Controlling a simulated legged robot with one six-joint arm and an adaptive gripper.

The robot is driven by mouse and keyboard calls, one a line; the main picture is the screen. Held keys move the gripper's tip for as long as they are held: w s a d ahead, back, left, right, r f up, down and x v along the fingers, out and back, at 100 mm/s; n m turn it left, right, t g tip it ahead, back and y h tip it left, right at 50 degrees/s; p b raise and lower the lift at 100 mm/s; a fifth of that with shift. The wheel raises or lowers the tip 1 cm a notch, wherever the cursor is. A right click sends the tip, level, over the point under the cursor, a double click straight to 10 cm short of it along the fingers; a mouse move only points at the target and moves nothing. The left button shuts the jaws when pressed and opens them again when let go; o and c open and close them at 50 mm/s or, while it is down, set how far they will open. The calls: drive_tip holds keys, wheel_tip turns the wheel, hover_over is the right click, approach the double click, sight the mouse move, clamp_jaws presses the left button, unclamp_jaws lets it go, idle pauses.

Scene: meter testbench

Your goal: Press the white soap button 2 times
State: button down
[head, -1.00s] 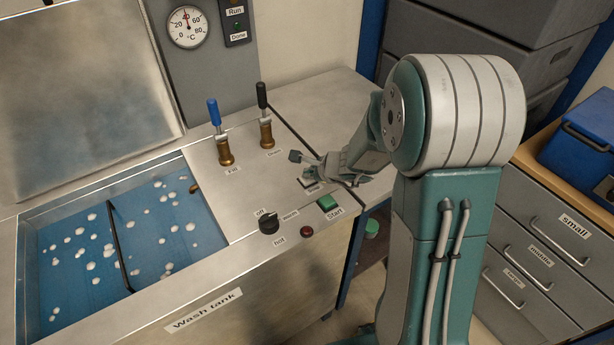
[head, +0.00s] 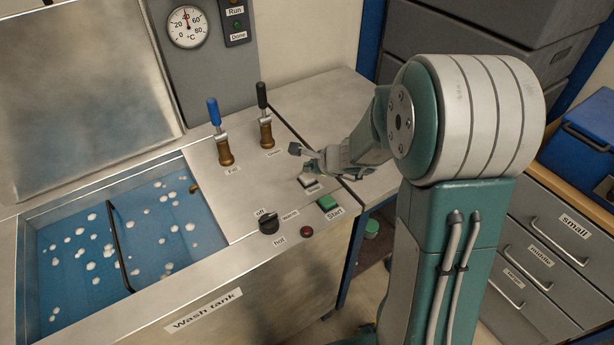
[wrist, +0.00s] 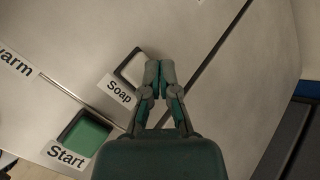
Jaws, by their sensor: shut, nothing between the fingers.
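The white soap button (head: 307,180) sits on the steel top of the wash tank, behind the green Start button (head: 327,202). In the wrist view the soap button (wrist: 132,68) has a dark frame and a "Soap" label, and my fingers cover its right edge. My gripper (wrist: 159,68) is shut and empty, with its fingertips together at the button's right side in that picture. In the head view my gripper (head: 313,164) is above and just behind the button, and appears apart from it.
The hot/warm/off knob (head: 268,224) and a red button (head: 306,231) are to the front left. Two upright levers, blue-handled (head: 220,135) and black-handled (head: 265,118), stand behind on the left. The open tank (head: 110,240) of blue water is farther left.

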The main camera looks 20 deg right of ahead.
sight(309, 177)
drive_tip(key=shift+r, duration=2.25)
wheel_tip(309, 177, up, 4)
drive_tip(key=shift+f, duration=0.2)
idle(0.4)
drive_tip(key=shift+f, duration=4.45)
drive_tip(key=shift+f, duration=0.3)
